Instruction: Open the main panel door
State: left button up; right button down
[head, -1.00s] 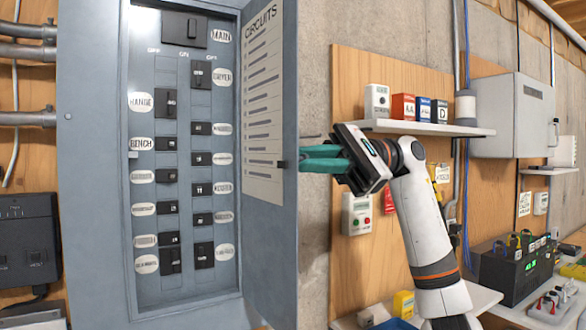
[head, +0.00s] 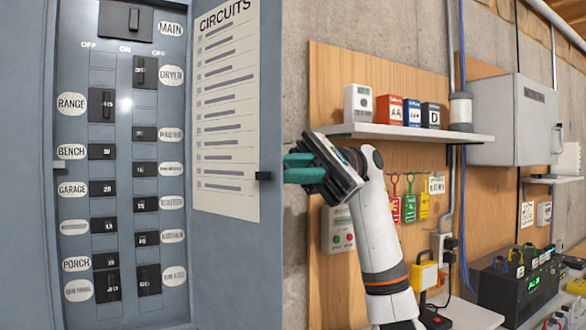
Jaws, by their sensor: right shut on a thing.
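The main panel door (head: 225,255) stands open at the right of the grey panel, its inner face with the CIRCUITS list toward me. A small black latch (head: 263,176) sits near its free edge. My right gripper (head: 290,170) is at that free edge, its teal fingers level with the latch and shut on the door. The fingertips are partly hidden behind the edge, so the exact part gripped cannot be seen. The open panel shows its breakers (head: 102,105) in two columns with a larger main switch (head: 126,20) above. My left gripper is not in view.
A shelf (head: 400,132) with small boxes is on the wooden board behind my right arm. A grey wall cabinet (head: 510,120) and a black unit (head: 515,290) stand farther right. Bare concrete wall (head: 295,90) lies just right of the door.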

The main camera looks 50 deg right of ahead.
jog(key=shift+a+f, duration=0.1)
jog(key=shift+f, duration=0.05)
jog(key=c, duration=1.4)
grip_release()
jog(key=d+p, duration=0.1)
jog(key=d, duration=1.1)
jog(key=shift+s, duration=0.25)
